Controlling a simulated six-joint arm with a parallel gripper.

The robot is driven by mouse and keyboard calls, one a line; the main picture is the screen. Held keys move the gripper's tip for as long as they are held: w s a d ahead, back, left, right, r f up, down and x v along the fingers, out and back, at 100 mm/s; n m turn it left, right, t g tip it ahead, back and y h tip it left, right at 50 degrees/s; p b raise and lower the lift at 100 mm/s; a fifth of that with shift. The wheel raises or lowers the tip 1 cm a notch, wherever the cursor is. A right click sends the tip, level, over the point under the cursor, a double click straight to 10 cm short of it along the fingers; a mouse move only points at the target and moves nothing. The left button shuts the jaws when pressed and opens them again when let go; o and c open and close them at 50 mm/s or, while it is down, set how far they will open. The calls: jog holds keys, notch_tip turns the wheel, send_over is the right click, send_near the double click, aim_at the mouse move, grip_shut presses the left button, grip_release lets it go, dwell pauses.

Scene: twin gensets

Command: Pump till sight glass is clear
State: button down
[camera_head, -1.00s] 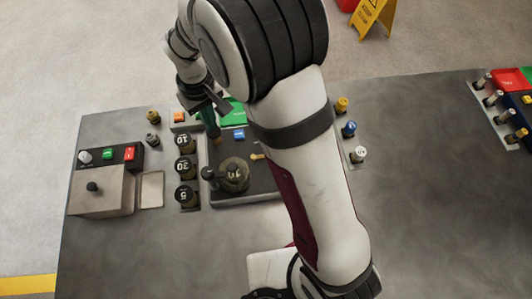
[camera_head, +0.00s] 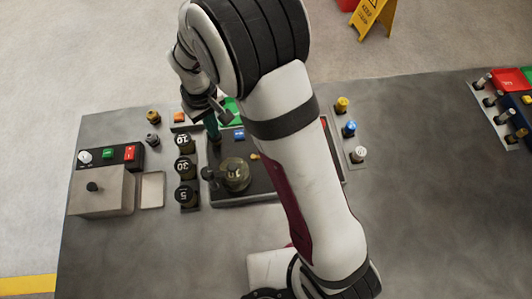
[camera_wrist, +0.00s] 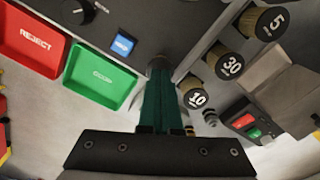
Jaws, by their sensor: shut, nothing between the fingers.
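My gripper (camera_head: 213,127) is over the back left part of the dark unit's plate (camera_head: 268,186). Its teal fingers (camera_wrist: 158,105) are together and empty. A round grey part (camera_wrist: 158,63) shows right at the fingertips in the wrist view; I cannot tell whether they touch it. A round olive part (camera_head: 236,175) stands on the plate in front of the gripper, with a black knob (camera_head: 208,173) at its left. A blue button (camera_head: 238,134) is right of the gripper and also shows in the wrist view (camera_wrist: 123,45). I cannot make out a sight glass.
Cylinders marked 10 (camera_head: 184,142), 30 (camera_head: 185,167) and 5 (camera_head: 187,194) stand left of the plate. A grey box (camera_head: 100,193) with a switch panel (camera_head: 118,156) is further left. A red REJECT tray (camera_wrist: 32,38) and a green tray (camera_wrist: 103,76) lie near the gripper.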

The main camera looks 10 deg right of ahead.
jog(key=shift+r, duration=2.9)
jog(key=s+d+r+m+y, duration=0.1)
jog(key=s+d+r+m, duration=0.3)
jog(key=s+d, duration=0.25)
jog(key=s+d+r+m, duration=0.3)
jog(key=s+d+r, duration=0.2)
jog(key=s, duration=0.3)
jog(key=s+d+f+m, duration=0.1)
jog(key=s+m, duration=0.3)
jog(key=s, duration=0.4)
jog(key=shift+s+d+m+y, duration=0.3)
jog(key=shift+s+d+y, duration=0.1)
jog(key=shift+d, duration=0.05)
jog(key=shift+f, duration=0.1)
